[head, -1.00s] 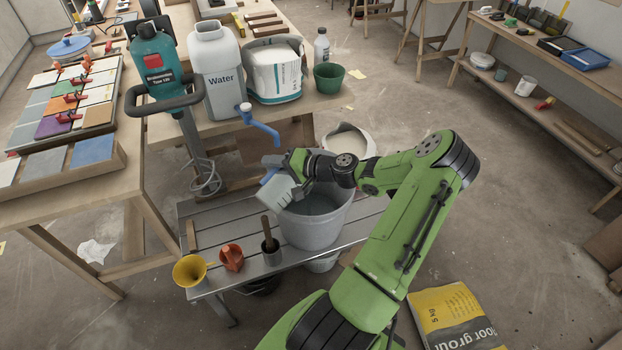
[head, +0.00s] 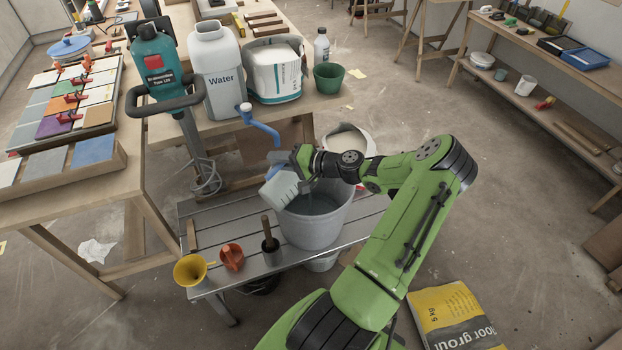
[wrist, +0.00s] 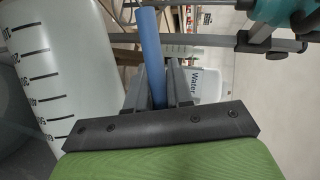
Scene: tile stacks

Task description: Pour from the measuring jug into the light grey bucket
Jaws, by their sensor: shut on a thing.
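The measuring jug (head: 281,190) is a pale translucent vessel with a blue handle. It is tilted over the near left part of the light grey bucket (head: 311,230), which stands upright on the slatted metal bench. In the wrist view the jug (wrist: 60,75) shows its black scale marks at the left, and the blue handle (wrist: 151,60) lies between my fingers. My gripper (head: 299,160) is shut on the jug's handle, above the bucket. Grey content shows inside the bucket. I cannot make out a stream from the jug.
The water canister (head: 216,75) and a mixer (head: 160,75) are behind. A grout bag (head: 455,318) lies on the floor.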

